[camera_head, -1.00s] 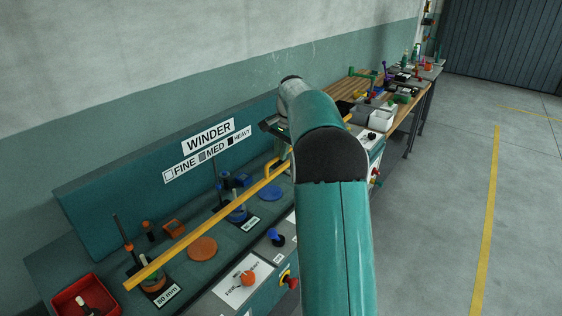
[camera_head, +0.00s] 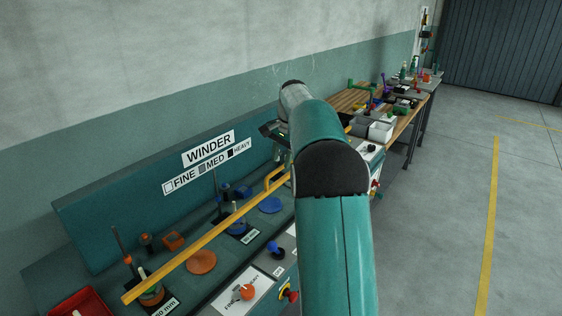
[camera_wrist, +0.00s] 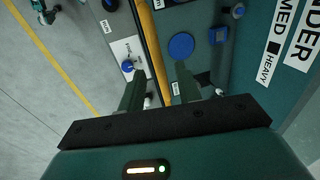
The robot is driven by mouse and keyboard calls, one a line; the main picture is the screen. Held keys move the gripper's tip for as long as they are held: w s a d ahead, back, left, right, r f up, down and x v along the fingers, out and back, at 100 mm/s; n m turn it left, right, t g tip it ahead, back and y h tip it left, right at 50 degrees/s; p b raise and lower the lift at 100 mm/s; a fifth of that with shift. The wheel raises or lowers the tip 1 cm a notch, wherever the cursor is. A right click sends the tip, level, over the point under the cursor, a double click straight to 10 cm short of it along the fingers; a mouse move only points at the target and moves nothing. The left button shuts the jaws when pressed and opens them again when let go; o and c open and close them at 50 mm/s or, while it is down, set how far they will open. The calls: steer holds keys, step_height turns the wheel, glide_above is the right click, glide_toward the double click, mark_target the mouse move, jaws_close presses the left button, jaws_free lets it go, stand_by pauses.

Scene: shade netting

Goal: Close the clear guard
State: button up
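The clear guard shows as a long yellow bar (camera_head: 205,240) running slantwise above the winder bench, with a yellow handle loop (camera_head: 274,177) near its far end. Its clear panel cannot be made out. My gripper (camera_wrist: 160,70) is open in the wrist view, with one dark green finger on each side of the yellow bar (camera_wrist: 152,40). I cannot tell whether the fingers touch it. In the head view my gripper (camera_head: 278,140) is by the handle end, partly hidden behind my arm.
Under the bar are an orange disc (camera_head: 201,261), a blue disc (camera_head: 270,205) and upright spindles. A blue knob (camera_head: 275,249), an orange knob (camera_head: 247,291) and a red switch (camera_head: 290,295) sit along the front. A red tray (camera_head: 82,301) is at lower left. Open floor lies right.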

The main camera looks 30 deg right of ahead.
step_height(320, 180, up, 12)
steer(key=s, duration=0.2)
steer(key=shift+d+f, duration=0.2)
steer(key=shift+d, duration=0.2)
